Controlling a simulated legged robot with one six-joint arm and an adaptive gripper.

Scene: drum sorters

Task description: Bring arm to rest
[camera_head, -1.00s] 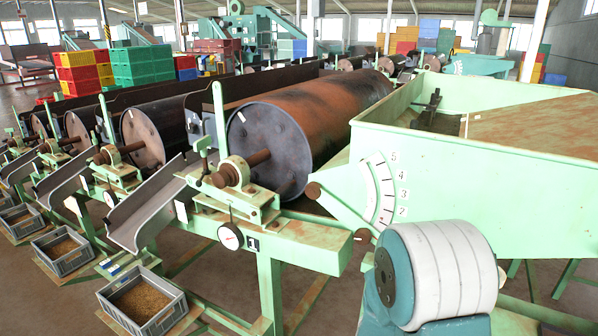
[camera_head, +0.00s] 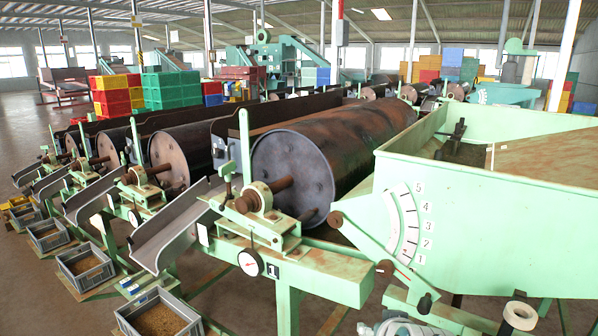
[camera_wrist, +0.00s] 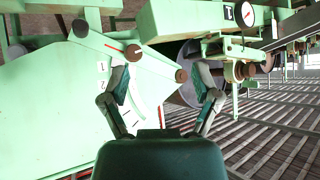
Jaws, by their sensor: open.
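My gripper (camera_wrist: 162,92) shows in the wrist view, its two fingers spread apart with nothing between them. Beyond the fingers are the green hopper with its number scale (camera_wrist: 140,98), the red-tipped lever (camera_wrist: 115,42) with brown knobs, and the end of a drum. In the head view only a small part of my arm (camera_head: 400,327) shows at the bottom edge; the gripper itself is out of that view. The lever (camera_head: 365,240) on the hopper (camera_head: 480,225) slants down to the right, its lower end near the 1 of the scale (camera_head: 405,222).
The first drum (camera_head: 335,165) lies left of the hopper on a green frame (camera_head: 320,272) with a dial gauge (camera_head: 250,262). Grey chutes (camera_head: 170,235) lead to crates of grain (camera_head: 125,318). Stacked crates (camera_head: 170,92) stand far back. Bare floor shows at left.

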